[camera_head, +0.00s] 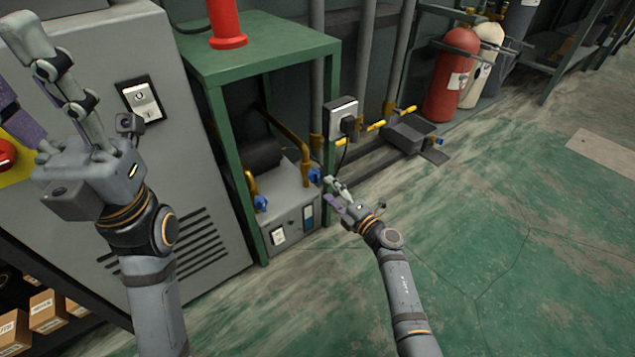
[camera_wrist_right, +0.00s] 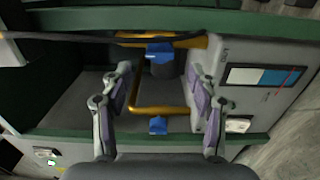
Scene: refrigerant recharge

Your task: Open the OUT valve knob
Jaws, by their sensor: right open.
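Two blue valve knobs sit on yellow pipes at the grey unit (camera_head: 290,208) inside the green frame. One knob (camera_head: 315,175) is on the right and one knob (camera_head: 261,203) on the left. In the wrist view they show as an upper knob (camera_wrist_right: 159,51) and a lower knob (camera_wrist_right: 158,125). I cannot read which is OUT. My right gripper (camera_head: 338,190) is open and empty, just right of the right knob. In the wrist view its fingers (camera_wrist_right: 158,92) are apart, with both knobs visible between them. My left gripper (camera_head: 14,68) is open at the upper left, away from the knobs.
The green frame (camera_head: 219,150) has a post close to my right gripper. A grey wall socket (camera_head: 342,108) with a plugged cable is above. A large grey cabinet (camera_head: 110,60) stands left. A red cylinder (camera_head: 452,75) stands at the back. The green floor (camera_head: 500,220) at right is clear.

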